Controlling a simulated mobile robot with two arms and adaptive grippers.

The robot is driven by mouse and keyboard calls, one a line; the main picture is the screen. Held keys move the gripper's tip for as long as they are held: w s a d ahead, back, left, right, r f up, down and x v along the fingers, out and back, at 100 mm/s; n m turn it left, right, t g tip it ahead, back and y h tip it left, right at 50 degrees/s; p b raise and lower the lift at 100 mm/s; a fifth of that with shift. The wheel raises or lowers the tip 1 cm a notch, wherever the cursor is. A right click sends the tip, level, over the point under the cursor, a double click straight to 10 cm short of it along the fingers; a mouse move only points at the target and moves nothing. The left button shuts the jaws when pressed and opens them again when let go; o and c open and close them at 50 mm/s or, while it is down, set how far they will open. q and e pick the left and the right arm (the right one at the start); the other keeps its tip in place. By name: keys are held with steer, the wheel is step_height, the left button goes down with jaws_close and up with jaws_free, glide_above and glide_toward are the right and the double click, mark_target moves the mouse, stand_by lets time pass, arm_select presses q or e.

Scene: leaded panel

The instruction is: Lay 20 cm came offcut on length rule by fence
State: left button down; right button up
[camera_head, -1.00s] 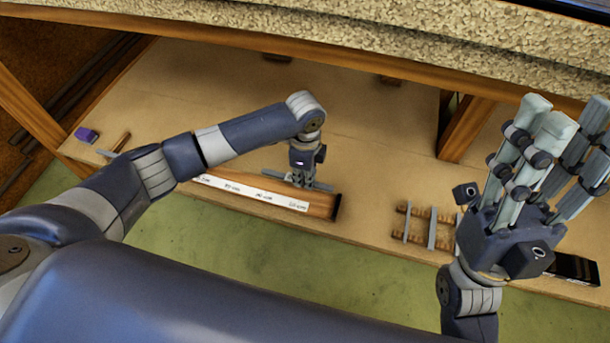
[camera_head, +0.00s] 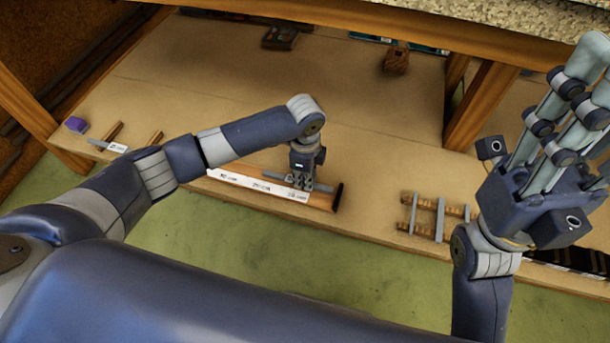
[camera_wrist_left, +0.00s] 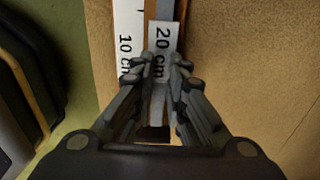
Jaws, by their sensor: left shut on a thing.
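My left gripper (camera_head: 302,184) is shut on a grey came offcut (camera_head: 273,175) at the right part of the length rule (camera_head: 232,179). The offcut bears a white "20 cm" label in the left wrist view (camera_wrist_left: 163,48). It runs along the rule, beside the white scale strip (camera_wrist_left: 128,40) marked "10 cm". Whether it rests on the wood or hovers just above is unclear. A dark upright end piece (camera_head: 338,197) stands at the rule's right end. My fingers hide the offcut's middle. My right gripper (camera_head: 590,85) is open and empty at the right.
A wooden rack (camera_head: 407,212) with grey strips (camera_head: 440,220) stands to the right. A purple block (camera_head: 76,125) and another labelled strip (camera_head: 108,146) lie at the far left. Wooden posts (camera_head: 480,105) rise behind. The board behind the rule is mostly clear.

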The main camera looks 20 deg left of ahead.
arm_select(q)
steer(key=shift+f, duration=0.25)
stand_by(0.4)
steer(key=c, duration=1.5)
jaws_free()
steer(key=shift+c, duration=0.2)
step_height(320, 180, up, 12)
steer(key=shift+s+f, duration=0.1)
